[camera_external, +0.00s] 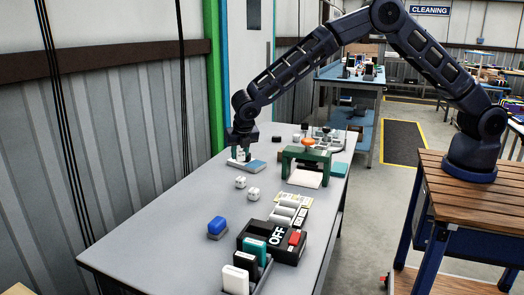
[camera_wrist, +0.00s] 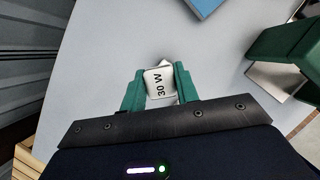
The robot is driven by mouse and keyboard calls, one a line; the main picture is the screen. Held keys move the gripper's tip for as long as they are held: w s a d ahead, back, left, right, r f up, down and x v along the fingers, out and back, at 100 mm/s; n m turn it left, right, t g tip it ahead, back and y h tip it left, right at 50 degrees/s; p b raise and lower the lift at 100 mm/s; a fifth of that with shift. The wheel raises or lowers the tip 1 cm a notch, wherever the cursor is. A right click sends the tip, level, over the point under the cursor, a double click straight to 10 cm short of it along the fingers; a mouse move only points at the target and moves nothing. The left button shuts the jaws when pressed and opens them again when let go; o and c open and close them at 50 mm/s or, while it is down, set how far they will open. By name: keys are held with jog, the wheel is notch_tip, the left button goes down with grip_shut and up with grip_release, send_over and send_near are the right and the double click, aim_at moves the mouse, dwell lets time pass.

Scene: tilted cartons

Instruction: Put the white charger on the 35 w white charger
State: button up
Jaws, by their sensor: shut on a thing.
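My gripper (camera_wrist: 160,84) has its green fingers shut on a white charger (camera_wrist: 158,88) marked "30 W" in the wrist view. A little white shows behind the charger's far edge, but I cannot tell what it is. In the external view my gripper (camera_external: 240,154) is low over the far left of the table, beside a blue flat block. Two small white chargers, one (camera_external: 241,181) behind the other (camera_external: 253,193), stand on the table nearer the camera. Their markings are too small to read, so I cannot tell which is the 35 W one.
The blue block (camera_external: 256,165) lies right of my gripper. A green arch-shaped frame (camera_external: 307,156) stands further right. The table's left side (camera_external: 180,220) is clear.

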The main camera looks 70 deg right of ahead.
aim_at(241, 178)
jog(key=shift+f, duration=3.5)
jog(key=o, duration=1)
jog(key=shift+f, duration=0.15)
jog(key=v, duration=1.2)
jog(key=shift+d+r, duration=0.1)
jog(key=shift+r, duration=0.15)
